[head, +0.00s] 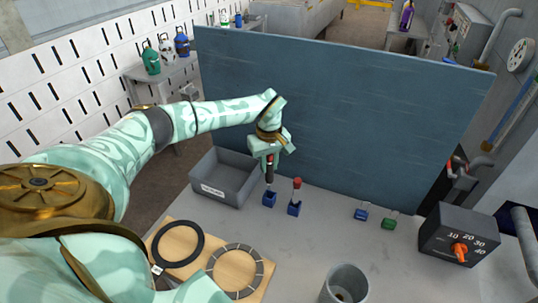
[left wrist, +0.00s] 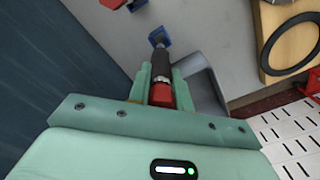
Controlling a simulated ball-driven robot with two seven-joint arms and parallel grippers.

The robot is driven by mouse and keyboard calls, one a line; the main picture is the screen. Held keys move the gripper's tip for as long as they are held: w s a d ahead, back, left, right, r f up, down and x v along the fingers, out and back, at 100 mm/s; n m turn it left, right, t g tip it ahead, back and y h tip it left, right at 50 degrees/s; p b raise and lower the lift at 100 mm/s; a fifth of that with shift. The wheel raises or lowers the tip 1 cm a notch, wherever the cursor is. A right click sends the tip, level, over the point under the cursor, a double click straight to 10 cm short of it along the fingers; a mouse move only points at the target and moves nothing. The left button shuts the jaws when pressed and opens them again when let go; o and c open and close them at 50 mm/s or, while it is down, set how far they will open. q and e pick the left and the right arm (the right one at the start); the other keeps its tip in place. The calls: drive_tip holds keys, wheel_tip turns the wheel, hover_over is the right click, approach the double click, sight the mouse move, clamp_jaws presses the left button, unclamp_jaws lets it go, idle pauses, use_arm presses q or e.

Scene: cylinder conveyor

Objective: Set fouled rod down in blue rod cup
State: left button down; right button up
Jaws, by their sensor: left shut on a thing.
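My left gripper (head: 271,158) is shut on a dark rod with a red end (head: 270,172), which points down. In the left wrist view the rod (left wrist: 161,72) sits between the two fingers (left wrist: 160,88). Its lower end is at the small blue cup (head: 269,199), which also shows in the left wrist view (left wrist: 160,38). I cannot tell how far the rod's tip is inside the cup. A second blue cup (head: 294,208) just to the right holds another red-topped rod (head: 297,185). My right gripper is not in view.
A grey labelled bin (head: 207,189) stands left of the cups. Another blue cup (head: 361,214) and a green cup (head: 389,223) are farther right, near a dark dial box (head: 459,236). A wooden board (head: 208,232) with rings and a grey cylinder (head: 346,279) are nearer. A blue panel (head: 350,100) stands behind.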

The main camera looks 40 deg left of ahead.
sight(269, 178)
use_arm(q)
drive_tip(key=shift+f, duration=0.1)
idle(0.4)
drive_tip(key=shift+f+b, duration=1.25)
drive_tip(key=shift+f, duration=0.9)
drive_tip(key=shift+f+b, duration=0.85)
drive_tip(key=shift+f, duration=0.45)
drive_tip(key=c, duration=1.2)
unclamp_jaws()
drive_tip(key=shift+r, duration=0.1)
wheel_tip(269, 178, up, 16)
drive_tip(key=shift+r+p, duration=0.1)
drive_tip(key=shift+p, duration=1.15)
